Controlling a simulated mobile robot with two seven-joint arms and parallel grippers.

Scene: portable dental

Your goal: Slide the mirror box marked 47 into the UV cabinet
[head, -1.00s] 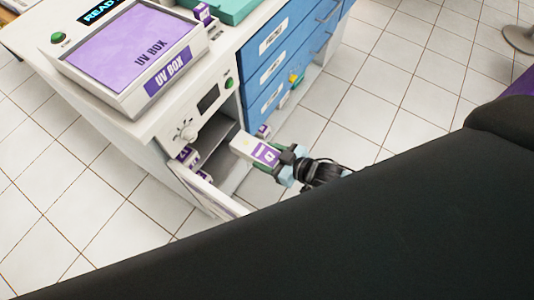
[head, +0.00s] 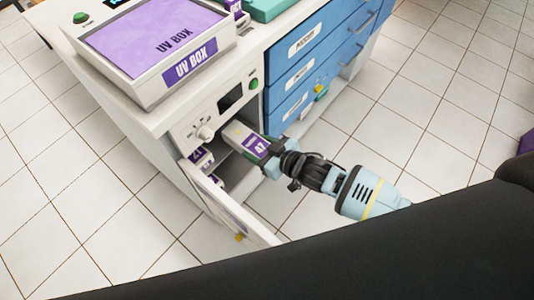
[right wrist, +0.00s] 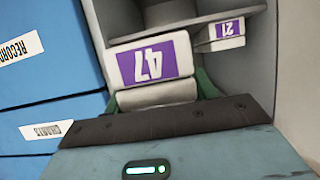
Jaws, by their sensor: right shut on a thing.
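The mirror box marked 47 (head: 240,134) is white with a purple label. My right gripper (head: 270,158) is shut on its outer end. The box lies at the UV cabinet's (head: 218,116) open front, its far end overlapping the upper right of the opening in the head view. In the right wrist view the box (right wrist: 155,66) shows its label upside down, below a grey shelf (right wrist: 175,15); how deep it reaches is hard to tell. The cabinet door (head: 235,212) stands open at the left. My left gripper is out of view.
Another white box marked 21 (right wrist: 222,32) is inside the cabinet, beside box 47 in the wrist view. Blue drawers (head: 297,75) adjoin the cabinet on the right. A purple-topped UV box (head: 155,40) sits on the counter above. The tiled floor (head: 420,130) at right is clear.

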